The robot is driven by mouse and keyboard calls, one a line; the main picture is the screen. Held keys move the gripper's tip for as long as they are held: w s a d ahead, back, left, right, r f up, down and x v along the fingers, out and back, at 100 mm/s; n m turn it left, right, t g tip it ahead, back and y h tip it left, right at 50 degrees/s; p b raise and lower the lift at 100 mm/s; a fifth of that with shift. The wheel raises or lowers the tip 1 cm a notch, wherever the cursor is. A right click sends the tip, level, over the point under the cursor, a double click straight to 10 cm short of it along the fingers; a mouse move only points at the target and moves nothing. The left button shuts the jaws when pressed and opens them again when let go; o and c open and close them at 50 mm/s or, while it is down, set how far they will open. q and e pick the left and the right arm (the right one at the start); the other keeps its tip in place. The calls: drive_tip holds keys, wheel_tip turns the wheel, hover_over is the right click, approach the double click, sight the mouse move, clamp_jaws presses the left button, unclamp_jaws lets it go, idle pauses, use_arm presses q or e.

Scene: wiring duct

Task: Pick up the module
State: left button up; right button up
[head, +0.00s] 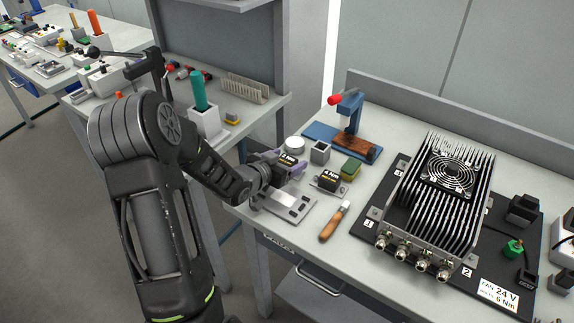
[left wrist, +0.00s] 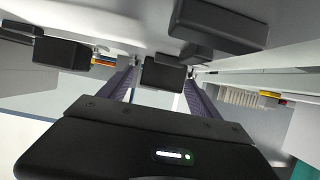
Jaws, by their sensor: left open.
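In the left wrist view, a black block (left wrist: 163,74), seemingly this module, shows between the fingers of the left gripper (left wrist: 162,88). I cannot tell whether the fingers touch it. A similar black module (head: 328,181) sits on a small plate to the right. My right gripper is not in view.
A slotted metal plate (head: 290,204) lies in front of the gripper, with an orange-handled tool (head: 334,222) beside it. A large finned unit (head: 437,205) fills the right.

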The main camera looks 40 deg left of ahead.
use_arm(q)
drive_tip(key=shift+c, duration=0.4)
clamp_jaws()
idle(0.4)
